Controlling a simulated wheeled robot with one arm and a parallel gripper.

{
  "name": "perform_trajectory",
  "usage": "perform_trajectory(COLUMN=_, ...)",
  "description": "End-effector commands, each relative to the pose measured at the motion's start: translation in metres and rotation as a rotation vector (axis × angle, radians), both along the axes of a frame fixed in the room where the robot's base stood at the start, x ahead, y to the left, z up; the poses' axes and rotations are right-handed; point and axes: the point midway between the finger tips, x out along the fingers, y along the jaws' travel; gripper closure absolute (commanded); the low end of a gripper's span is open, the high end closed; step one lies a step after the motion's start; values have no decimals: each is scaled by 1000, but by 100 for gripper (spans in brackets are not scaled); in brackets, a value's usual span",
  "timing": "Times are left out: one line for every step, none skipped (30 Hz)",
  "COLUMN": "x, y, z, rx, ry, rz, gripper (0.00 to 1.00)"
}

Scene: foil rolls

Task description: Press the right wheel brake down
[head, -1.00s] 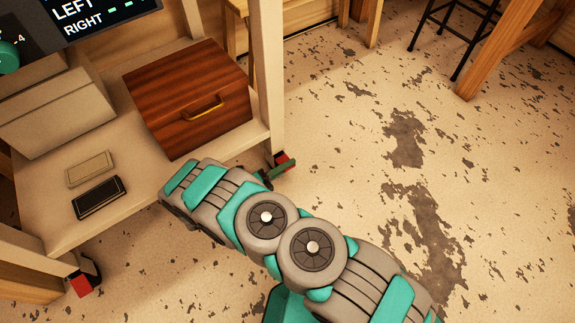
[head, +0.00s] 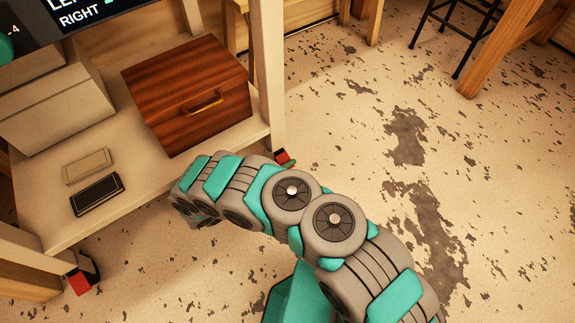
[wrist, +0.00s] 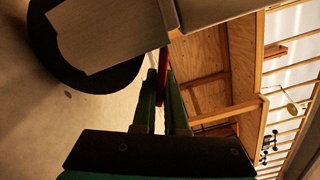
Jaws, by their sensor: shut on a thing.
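The right wheel brake (head: 282,157) is a small red pedal at the foot of the cart's right front post in the head view. My arm covers the area just below it, and my gripper is hidden there. In the wrist view my gripper (wrist: 161,78) has its two green fingers close together, with the red brake pedal (wrist: 163,60) between their tips. It is shut on the pedal. The dark round wheel (wrist: 70,70) is beside it, partly covered by a pale plate. Whether the pedal is tilted down is hard to tell.
The cart's lower shelf (head: 140,215) carries a brown wooden box (head: 190,95), pale boxes and two small flat items. The left wheel brake (head: 80,284) is red too. A screen (head: 85,15) is cut off at top left. Open floor (head: 380,130) lies to the right.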

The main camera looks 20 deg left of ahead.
Motion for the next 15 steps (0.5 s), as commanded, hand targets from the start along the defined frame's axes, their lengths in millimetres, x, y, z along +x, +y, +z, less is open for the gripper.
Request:
perform_trajectory(x=0, y=0, z=-2, rx=12, ry=-9, rz=0, gripper=100)
perform_trajectory(x=1, y=0, z=-2, rx=19, ry=-15, rz=-1, gripper=100)
perform_trajectory(x=1, y=0, z=-3, rx=26, ry=-22, rz=0, gripper=100)
perform_trajectory(x=1, y=0, z=-3, rx=30, ry=-26, rz=0, gripper=100)
perform_trajectory(x=1, y=0, z=-3, rx=33, ry=-29, rz=0, gripper=100)
perform_trajectory(x=1, y=1, z=-3, rx=38, ry=-32, rz=0, gripper=100)
perform_trajectory(x=1, y=1, z=-3, rx=40, ry=-35, rz=1, gripper=100)
perform_trajectory(x=1, y=1, z=-3, rx=42, ry=-37, rz=1, gripper=100)
perform_trajectory(x=1, y=1, z=-3, rx=44, ry=-37, rz=1, gripper=100)
perform_trajectory(x=1, y=1, z=-3, rx=45, ry=-38, rz=1, gripper=100)
perform_trajectory(x=1, y=1, z=-3, rx=46, ry=-39, rz=1, gripper=100)
perform_trajectory(x=1, y=1, z=-3, rx=46, ry=-39, rz=1, gripper=100)
perform_trajectory(x=1, y=1, z=-3, rx=46, ry=-39, rz=1, gripper=100)
perform_trajectory(x=1, y=1, z=-3, rx=46, ry=-39, rz=1, gripper=100)
perform_trajectory(x=1, y=1, z=-3, rx=45, ry=-38, rz=1, gripper=100)
